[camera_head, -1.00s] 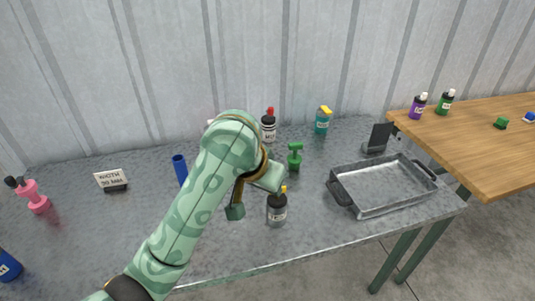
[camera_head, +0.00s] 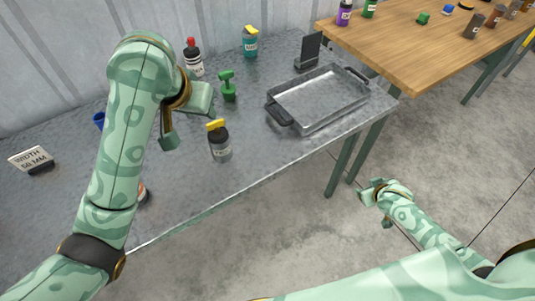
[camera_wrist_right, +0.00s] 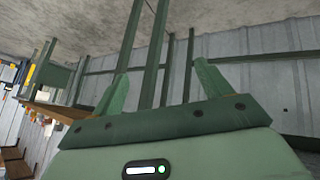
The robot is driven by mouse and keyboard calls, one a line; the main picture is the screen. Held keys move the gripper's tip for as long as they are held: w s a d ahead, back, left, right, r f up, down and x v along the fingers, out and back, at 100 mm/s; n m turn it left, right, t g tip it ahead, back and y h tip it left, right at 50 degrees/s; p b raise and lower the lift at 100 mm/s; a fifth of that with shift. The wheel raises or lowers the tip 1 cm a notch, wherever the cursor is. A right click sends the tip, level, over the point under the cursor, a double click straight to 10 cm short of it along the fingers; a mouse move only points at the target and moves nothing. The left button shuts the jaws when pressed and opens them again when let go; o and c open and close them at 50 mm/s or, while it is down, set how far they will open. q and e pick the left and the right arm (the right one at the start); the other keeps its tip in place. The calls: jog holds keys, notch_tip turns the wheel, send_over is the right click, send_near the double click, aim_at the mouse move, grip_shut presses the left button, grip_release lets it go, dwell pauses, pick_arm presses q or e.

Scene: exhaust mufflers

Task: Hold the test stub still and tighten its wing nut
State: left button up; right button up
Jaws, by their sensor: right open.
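A dark grey labelled cylinder with a yellow wing-shaped top (camera_head: 220,145) stands upright near the table's front edge; it looks like the test stub with its wing nut. My left gripper (camera_head: 184,122) is just left of it, apart from it, pointing down over the table. Its jaws are partly hidden by my own arm, so their opening is unclear. My right gripper (camera_head: 376,203) is open and empty, low over the floor beyond the table's front edge. In the right wrist view its two fingers (camera_wrist_right: 160,72) stand wide apart with nothing between them.
On the metal table (camera_head: 230,185) are a green T-shaped piece (camera_head: 228,88), a red-capped bottle (camera_head: 194,60), a teal bottle (camera_head: 251,43), a metal tray (camera_head: 318,97) and a width sign (camera_head: 31,160). A wooden table (camera_head: 412,62) stands at right. Bare floor lies in front.

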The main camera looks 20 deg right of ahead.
aim_at(220, 143)
jog(key=w+r+t, duration=0.2)
jog(key=w+r, duration=0.5)
jog(key=r, duration=0.3)
jog(key=w+r+t, duration=0.2)
jog(key=w+r, duration=0.4)
jog(key=r, duration=0.4)
jog(key=s+a+n+y, duration=0.1)
jog(key=a+y, duration=0.1)
jog(key=a, duration=0.4)
jog(key=a+n+y, duration=0.1)
jog(key=a+y, duration=0.1)
jog(key=a, duration=0.4)
jog(key=s+a+n+y, duration=0.1)
jog(key=a, duration=0.5)
jog(key=shift+s+f+n+y, duration=0.1)
jog(key=shift+s+n+y, duration=0.2)
jog(key=shift+n+y, duration=0.1)
jog(key=s+a+r+n+y, duration=0.2)
jog(key=s+a+r+y, duration=0.1)
jog(key=a, duration=0.5)
jog(key=s+a+r+n+y, duration=0.1)
jog(key=s+a+r+y, duration=0.15)
jog(key=a, duration=0.65)
jog(key=shift+g, duration=0.5)
jog(key=x, duration=1.5)
jog(key=shift+s+a+f, duration=0.1)
jog(key=shift+s+a, duration=0.05)
jog(key=shift+a, duration=0.2)
jog(key=c, duration=1.1)
